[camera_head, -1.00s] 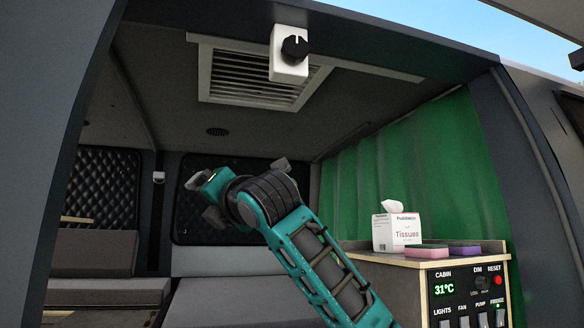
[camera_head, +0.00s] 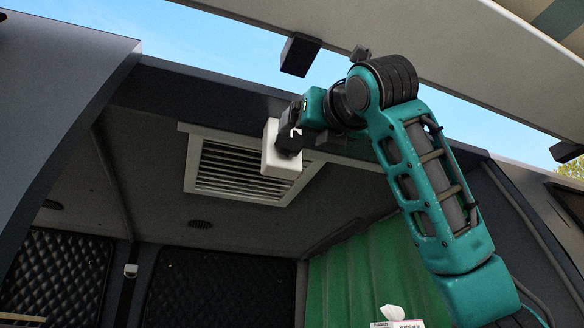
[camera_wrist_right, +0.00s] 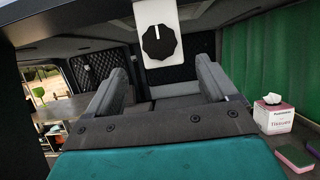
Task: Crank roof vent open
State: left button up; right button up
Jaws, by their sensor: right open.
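The roof vent (camera_head: 222,172) is a slatted grille in a pale frame on the van ceiling. A white box (camera_head: 279,160) with a black knob hangs at the top edge of the opening. In the wrist view the knob (camera_wrist_right: 158,43) has a white pointer line that is close to upright, and it shows ahead of and between my fingers. My right gripper (camera_head: 297,128) is raised at the white box in the head view and partly covers the knob. In the wrist view my right gripper (camera_wrist_right: 160,85) is open, with nothing between its fingers. I cannot tell whether it touches the knob. My left gripper is out of view.
A raised tailgate panel (camera_head: 440,45) spans the top right, above my arm. A green curtain (camera_head: 368,270) hangs on the right. A tissue box (camera_wrist_right: 273,117) and a pink and green sponge (camera_wrist_right: 294,156) stand at the right of the wrist view.

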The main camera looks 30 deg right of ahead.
aim_at(290, 141)
jog(key=p+x, duration=0.2)
jog(key=x, duration=0.8)
jog(key=shift+p, duration=0.4)
jog(key=c, duration=1)
jog(key=shift+a, duration=0.1)
jog(key=shift+c, duration=0.2)
jog(key=shift+m, duration=0.5)
jog(key=m+h, duration=0.1)
jog(key=m, duration=0.1)
jog(key=m+g+h, duration=0.1)
jog(key=m+h, duration=0.1)
jog(key=m, duration=0.1)
jog(key=shift+a, duration=0.15)
jog(key=shift+m+g+h, duration=0.6)
jog(key=shift+m, duration=1.2)
jog(key=shift+r+m, duration=0.1)
jog(key=shift+m, duration=0.2)
jog(key=o, duration=1)
